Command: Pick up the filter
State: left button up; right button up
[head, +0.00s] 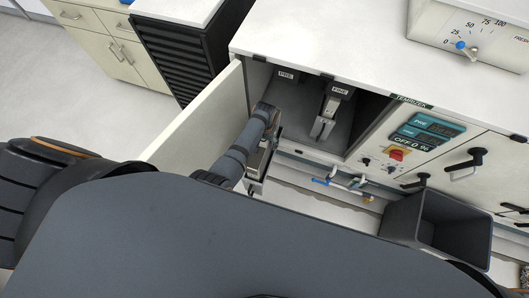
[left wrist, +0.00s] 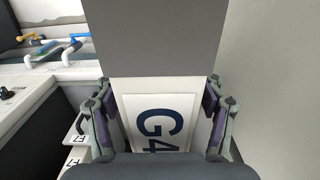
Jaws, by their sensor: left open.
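A filter with a white front marked "G4" (left wrist: 150,120) fills the middle of the left wrist view, upside down or turned sideways. A plain dark grey face (left wrist: 160,38) lies beyond it. My left gripper (left wrist: 158,92) is open, with one finger at each side of the white front. I cannot tell whether the fingers touch it. In the head view my left arm reaches down beside the open cabinet, and its gripper (head: 264,150) is mostly hidden by the arm. My right gripper is not in view.
The open cabinet (head: 370,125) has slots labelled PRE (head: 286,75) and FINE (head: 341,91). Its pale door (head: 200,118) stands open close to my left arm. A grey bin (head: 438,222) stands at the right.

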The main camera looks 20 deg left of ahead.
pick_arm(q)
jog(key=shift+r, duration=0.1)
grip_shut()
dwell(0.5)
